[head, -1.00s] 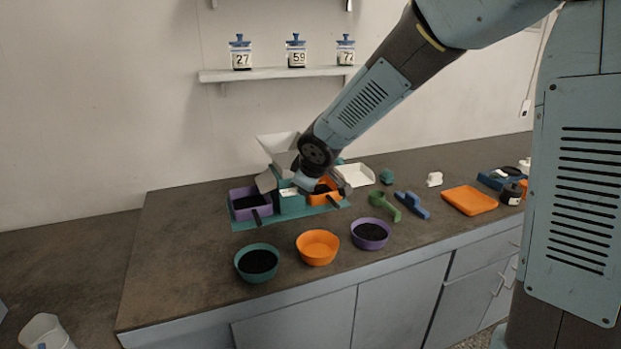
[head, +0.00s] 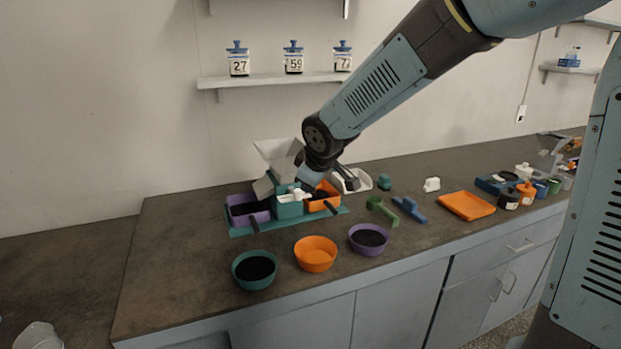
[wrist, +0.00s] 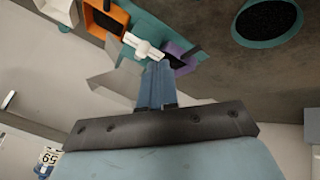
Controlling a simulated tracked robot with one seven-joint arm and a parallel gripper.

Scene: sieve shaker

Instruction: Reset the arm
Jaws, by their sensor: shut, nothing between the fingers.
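My arm reaches in from the upper right in the head view. My gripper (head: 308,174) is over the sieve shaker, just above its middle. In the wrist view my gripper (wrist: 156,72) shows its two blue fingers together, with nothing between them. The shaker has a teal base (head: 240,232), a purple box (head: 234,199) at the left, a teal box (head: 290,209) in the middle and an orange box (head: 331,188) at the right. A white knobbed piece (wrist: 143,47) lies just beyond the fingertips; contact cannot be told. My arm hides part of the shaker.
A pale hopper (head: 277,148) rises close behind the gripper. Teal (head: 240,281), orange (head: 316,264) and purple (head: 355,250) bowls stand in front. Green (head: 378,207) and blue (head: 408,208) tools and an orange tray (head: 467,195) lie right. The counter's left is clear.

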